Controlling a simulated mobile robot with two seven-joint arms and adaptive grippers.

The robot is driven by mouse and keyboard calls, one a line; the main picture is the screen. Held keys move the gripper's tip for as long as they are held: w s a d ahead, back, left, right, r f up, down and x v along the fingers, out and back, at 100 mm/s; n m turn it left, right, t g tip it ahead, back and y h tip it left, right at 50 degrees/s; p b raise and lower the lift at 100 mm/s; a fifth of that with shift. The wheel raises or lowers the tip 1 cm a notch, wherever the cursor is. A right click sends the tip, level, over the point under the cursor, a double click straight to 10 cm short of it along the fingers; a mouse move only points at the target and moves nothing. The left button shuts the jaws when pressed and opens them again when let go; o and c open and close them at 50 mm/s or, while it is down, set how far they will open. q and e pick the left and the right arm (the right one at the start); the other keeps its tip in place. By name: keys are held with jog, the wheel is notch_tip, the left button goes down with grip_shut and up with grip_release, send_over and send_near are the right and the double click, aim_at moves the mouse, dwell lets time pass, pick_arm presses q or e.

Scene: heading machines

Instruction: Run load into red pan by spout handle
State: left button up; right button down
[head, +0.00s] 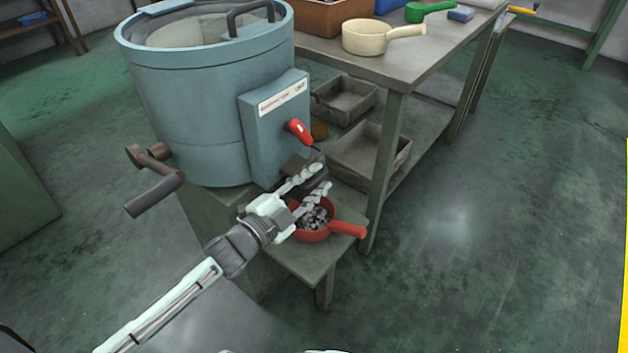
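The blue-grey drum machine (195,110) stands on a green stand, with a labelled box on its right side. A red spout handle (300,132) sticks out of that box, pointing down and right. The dark spout (296,167) below it is partly hidden by my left gripper. The red pan (312,236) stands on the low shelf under the spout, with dark and grey small pieces (313,216) in it and its handle to the right. My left gripper (323,177) is open and empty, above the pan and below the spout handle. My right gripper is out of view.
A brown crank (155,180) juts out at the machine's left. The workbench (400,75) at right holds a cream pan (375,37), a green scoop (428,10) and a brown box (330,16). Grey trays (372,150) lie on its lower shelf. The floor at right is clear.

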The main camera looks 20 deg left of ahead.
pick_arm(q)
grip_shut()
jog(key=shift+f, duration=0.1)
jog(key=shift+a, duration=0.1)
